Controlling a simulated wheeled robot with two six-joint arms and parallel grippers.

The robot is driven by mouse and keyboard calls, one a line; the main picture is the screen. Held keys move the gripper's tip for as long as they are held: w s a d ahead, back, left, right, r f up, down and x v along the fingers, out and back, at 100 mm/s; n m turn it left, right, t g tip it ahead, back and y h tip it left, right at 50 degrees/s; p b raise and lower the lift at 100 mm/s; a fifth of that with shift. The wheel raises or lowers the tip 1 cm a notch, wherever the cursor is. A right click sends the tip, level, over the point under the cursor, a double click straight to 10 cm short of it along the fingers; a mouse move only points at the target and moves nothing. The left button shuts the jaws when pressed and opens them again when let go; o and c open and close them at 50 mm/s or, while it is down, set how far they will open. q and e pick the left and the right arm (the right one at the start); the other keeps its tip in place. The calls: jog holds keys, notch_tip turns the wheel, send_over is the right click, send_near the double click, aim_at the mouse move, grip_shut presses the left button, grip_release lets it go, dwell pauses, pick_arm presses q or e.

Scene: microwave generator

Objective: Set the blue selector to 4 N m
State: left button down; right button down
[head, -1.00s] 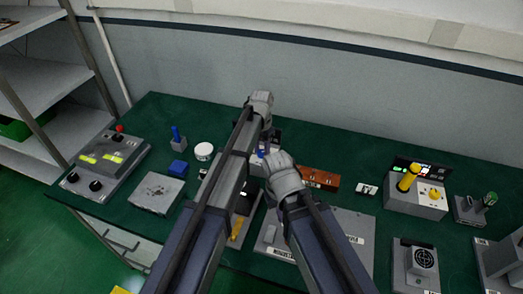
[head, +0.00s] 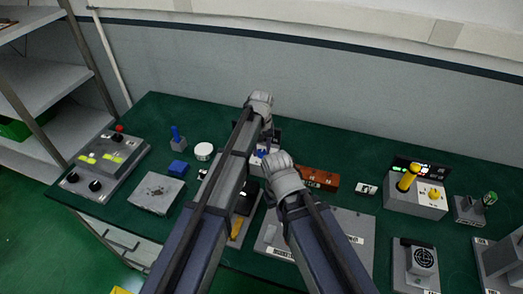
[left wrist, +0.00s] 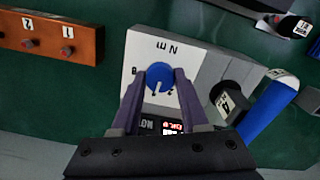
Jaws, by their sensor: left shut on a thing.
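The blue selector (left wrist: 158,74) is a round knob with a white mark, on a white-faced box (left wrist: 143,52) printed "N m", upside down in the left wrist view. My left gripper (left wrist: 160,82) has its two dark fingers on either side of the knob, shut on it. The fingers cover part of the scale, so I cannot read the setting. A small display (left wrist: 170,127) with red digits shows just beyond the knob, partly hidden. In the head view the blue selector (head: 262,153) is a small patch between my arms. My right gripper's fingers are hidden beneath its wrist.
A brown block with numbered labels (head: 319,179) stands right of the selector box. In the left wrist view a blue-handled thing (left wrist: 268,112) and a dark knob (left wrist: 229,101) are close to the gripper. Several boxes with knobs stand along the green bench, including a yellow-knobbed one (head: 428,205).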

aim_at(262, 152)
dwell(0.4)
pick_arm(q)
jog(key=shift+c, duration=2.1)
grip_release()
notch_tip(262, 152, up, 8)
jog(key=p, duration=0.8)
jog(key=shift+f, duration=0.1)
pick_arm(e)
notch_tip(262, 152, up, 8)
jog(key=shift+f, duration=0.1)
pick_arm(q)
jog(key=s+a+f+m+b, duration=0.1)
jog(key=s+a+m+b, duration=0.1)
jog(key=s, duration=1.1)
jog(key=s+a+f+m+y+b, duration=0.1)
jog(key=s+a, duration=0.3)
jog(key=s, duration=0.9)
jog(key=shift+s+f+m+b, duration=0.35)
jog(key=shift+f+m, duration=0.15)
jog(key=shift+f, duration=0.2)
pick_arm(e)
notch_tip(262, 152, down, 4)
jog(key=shift+r, duration=0.25)
